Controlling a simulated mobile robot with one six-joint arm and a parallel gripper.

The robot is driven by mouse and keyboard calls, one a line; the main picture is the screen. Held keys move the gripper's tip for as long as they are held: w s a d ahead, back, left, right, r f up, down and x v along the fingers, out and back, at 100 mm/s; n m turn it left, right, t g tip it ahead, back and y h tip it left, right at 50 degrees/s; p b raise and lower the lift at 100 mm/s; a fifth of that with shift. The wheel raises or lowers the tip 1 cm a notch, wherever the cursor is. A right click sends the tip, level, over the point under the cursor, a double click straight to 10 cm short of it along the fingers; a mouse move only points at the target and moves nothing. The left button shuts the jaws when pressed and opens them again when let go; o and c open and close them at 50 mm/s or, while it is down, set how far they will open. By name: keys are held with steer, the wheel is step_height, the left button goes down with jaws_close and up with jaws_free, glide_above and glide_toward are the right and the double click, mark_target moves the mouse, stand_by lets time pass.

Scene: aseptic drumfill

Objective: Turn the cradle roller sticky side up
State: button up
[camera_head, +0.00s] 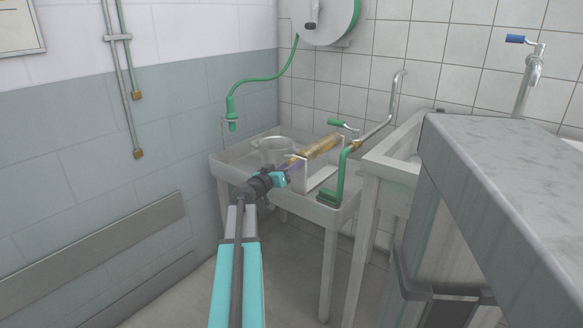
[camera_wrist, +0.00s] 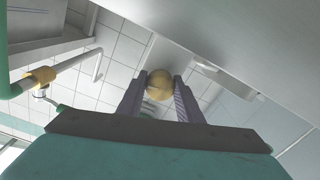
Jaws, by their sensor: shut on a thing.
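The cradle roller (camera_head: 318,148) is a yellow-brown cylinder lying level across a white cradle (camera_head: 322,177) on a metal sink table. In the wrist view the round yellow end of the roller (camera_wrist: 160,83) shows between the fingers. My gripper (camera_head: 292,169) reaches in from the left, with its purple fingers at the roller's near left end; the fingers also show in the wrist view (camera_wrist: 160,97), shut on the roller. Which side of the roller is sticky cannot be told.
A metal pot (camera_head: 270,148) stands on the sink table (camera_head: 232,161) behind my gripper. A green pipe with a tap (camera_head: 341,178) rises right of the cradle. A green hose nozzle (camera_head: 231,112) hangs at the left. A grey counter (camera_head: 510,150) fills the right; floor is free at front left.

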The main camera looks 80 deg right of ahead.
steer(key=n, duration=0.3)
steer(key=shift+n, duration=0.4)
steer(key=n, duration=0.4)
steer(key=shift+s+a+r, duration=0.1)
steer(key=n+p, duration=0.3)
steer(key=n, duration=0.2)
steer(key=shift+r+y, duration=0.1)
steer(key=shift+y, duration=0.2)
steer(key=shift+n+p, duration=0.7)
steer(key=shift+n, duration=0.7)
steer(key=o, duration=1)
steer(key=shift+o, duration=0.2)
